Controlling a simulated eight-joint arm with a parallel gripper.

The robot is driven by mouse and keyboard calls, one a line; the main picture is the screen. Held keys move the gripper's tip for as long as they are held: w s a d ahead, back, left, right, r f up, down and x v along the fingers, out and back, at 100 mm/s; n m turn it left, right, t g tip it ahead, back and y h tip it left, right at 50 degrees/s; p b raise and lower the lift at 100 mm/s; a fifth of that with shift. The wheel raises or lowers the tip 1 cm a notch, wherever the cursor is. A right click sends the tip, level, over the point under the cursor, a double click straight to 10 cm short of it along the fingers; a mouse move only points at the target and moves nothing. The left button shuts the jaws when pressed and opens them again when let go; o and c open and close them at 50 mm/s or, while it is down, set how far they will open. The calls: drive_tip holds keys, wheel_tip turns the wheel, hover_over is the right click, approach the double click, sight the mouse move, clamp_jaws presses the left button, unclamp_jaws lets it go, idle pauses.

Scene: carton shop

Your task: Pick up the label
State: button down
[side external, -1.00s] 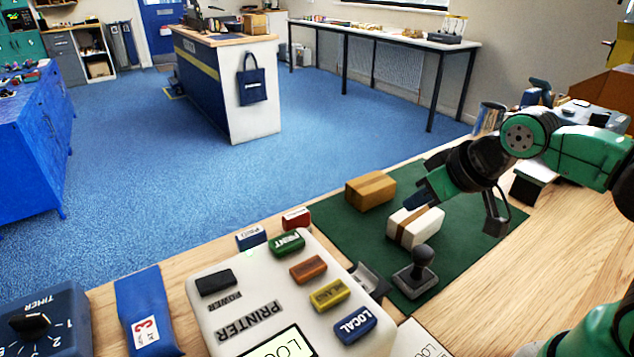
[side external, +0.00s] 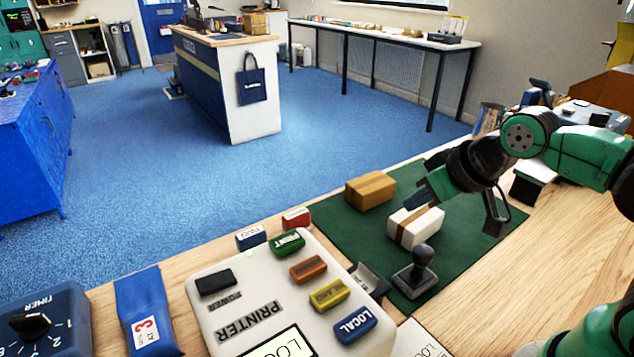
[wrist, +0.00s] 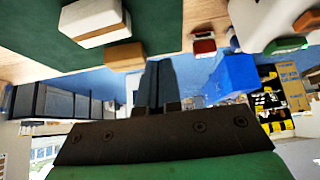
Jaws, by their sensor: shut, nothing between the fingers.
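I cannot clearly make out a loose label. The cream printer (side external: 215,322) has a grey plate (side external: 368,279) tilted at its right edge, beside the mat. A white printed sheet (side external: 420,342) is partly in view at the bottom, and I cannot tell whether it is a label. My gripper (side external: 412,200) is shut and empty, above the mat, between the brown carton and the white carton in the picture. In the wrist view its dark fingers (wrist: 158,85) are together with nothing held.
A green mat (side external: 460,245) bears a brown carton (side external: 371,190), a white taped carton (side external: 415,227) and a black-handled stamp (side external: 416,272). Red (side external: 296,219) and blue (side external: 251,237) blocks stand behind the printer. A blue pouch (side external: 146,312) and timer (side external: 42,322) lie left.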

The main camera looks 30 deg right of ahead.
drive_tip(key=c, duration=0.9)
unclamp_jaws()
drive_tip(key=g, duration=0.7)
hover_over(360, 274)
wheel_tip(360, 274, down, 2)
drive_tip(key=shift+w+d+f, duration=0.1)
drive_tip(key=shift+d+f, duration=0.05)
drive_tip(key=shift+f, duration=3)
